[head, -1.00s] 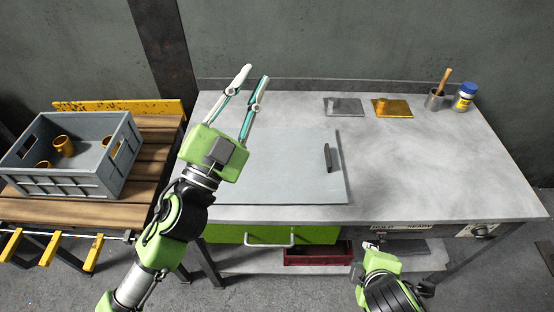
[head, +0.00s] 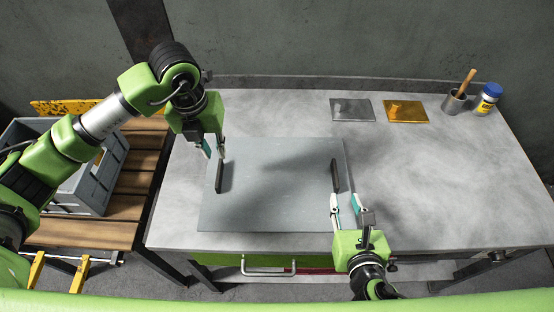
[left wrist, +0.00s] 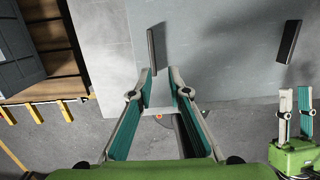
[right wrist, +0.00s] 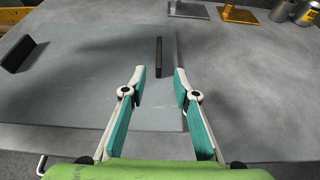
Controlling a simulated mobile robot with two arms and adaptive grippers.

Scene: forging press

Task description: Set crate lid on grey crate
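The crate lid (head: 275,190) is a flat grey panel lying on the metal table, with a dark upright handle near each side. The left handle (head: 219,177) stands just below my left gripper (head: 213,147), which is open and empty above it. The right handle (head: 336,175) is just beyond my right gripper (head: 346,200), which is open and empty at the lid's near right. Both handles also show in the left wrist view and right wrist view, ahead of the fingers. The grey crate (head: 97,190) stands on the wooden bench at left, partly hidden by my left arm.
The wooden bench (head: 125,190) adjoins the table's left side. A silver plate (head: 351,110), a gold plate (head: 406,110), a cup with a brush (head: 455,102) and a blue-capped jar (head: 487,99) stand at the back right. The table's right half (head: 440,180) is clear.

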